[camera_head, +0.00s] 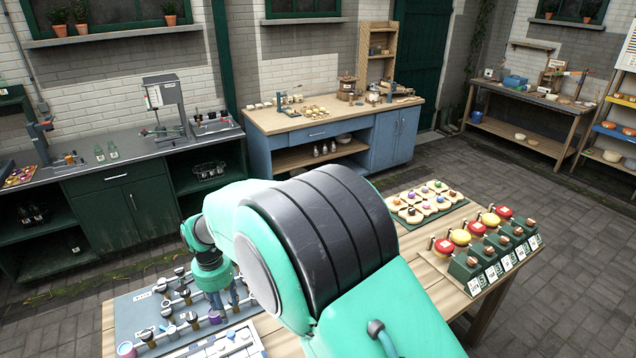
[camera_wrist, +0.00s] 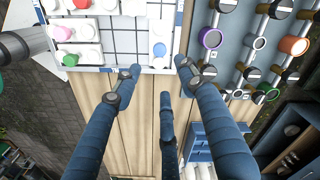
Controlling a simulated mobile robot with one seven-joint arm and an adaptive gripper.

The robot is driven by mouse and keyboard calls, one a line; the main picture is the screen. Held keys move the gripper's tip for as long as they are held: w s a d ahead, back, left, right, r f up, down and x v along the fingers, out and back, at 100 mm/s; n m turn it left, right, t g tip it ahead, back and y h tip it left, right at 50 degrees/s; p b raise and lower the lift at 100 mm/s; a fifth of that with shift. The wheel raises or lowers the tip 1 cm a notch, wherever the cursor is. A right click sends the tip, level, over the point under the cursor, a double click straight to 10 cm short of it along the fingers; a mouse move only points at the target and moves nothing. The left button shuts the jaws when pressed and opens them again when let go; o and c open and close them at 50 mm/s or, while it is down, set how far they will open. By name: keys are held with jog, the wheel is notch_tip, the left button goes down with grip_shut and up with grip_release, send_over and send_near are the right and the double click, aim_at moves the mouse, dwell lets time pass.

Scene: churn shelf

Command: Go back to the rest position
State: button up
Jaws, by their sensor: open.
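My gripper (camera_wrist: 158,75) is open and empty in the wrist view. Its blue fingers stand apart over the wooden table (camera_wrist: 146,120), with bare planks showing between them. In the head view my gripper (camera_head: 222,292) hangs at the left part of the table, partly hidden by my green and black arm, which fills the middle of the picture. A white gridded board (camera_wrist: 125,42) with coloured round pieces lies beyond the fingertips. A grey board (camera_head: 150,310) with rows of dark-capped fittings lies beside my gripper in the head view.
At the table's right, a tray of pale pieces with coloured tops (camera_head: 425,200) and a row of green blocks with red and yellow knobs (camera_head: 490,245) stand near my arm. A blue workbench (camera_head: 330,125) and a dark green counter (camera_head: 120,165) stand behind. Paved floor (camera_head: 560,220) is clear at right.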

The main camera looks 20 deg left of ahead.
jog(key=shift+r, duration=0.1)
jog(key=w+d+r+b, duration=0.1)
jog(key=w+d+r, duration=0.2)
jog(key=d+r, duration=0.4)
jog(key=w+d+r, duration=0.3)
jog(key=d+r, duration=0.3)
jog(key=d, duration=0.2)
jog(key=s+d+r+t+y+b, duration=0.1)
jog(key=d+r, duration=0.4)
jog(key=d, duration=0.5)
jog(key=d+r+t+b, duration=0.1)
jog(key=d+r, duration=0.4)
jog(key=d, duration=0.5)
jog(key=s+d+r+t+b, duration=0.1)
jog(key=s+d+r, duration=0.1)
jog(key=s+d, duration=0.45)
jog(key=s+d+r+t, duration=0.1)
jog(key=s+d+r, duration=0.15)
jog(key=d, duration=0.75)
jog(key=s+d+f+t+h+b, duration=0.1)
jog(key=s+d+f, duration=0.2)
jog(key=s+d, duration=0.8)
jog(key=shift+s+t+b, duration=0.3)
jog(key=shift+s+b, duration=0.05)
jog(key=shift+s, duration=0.65)
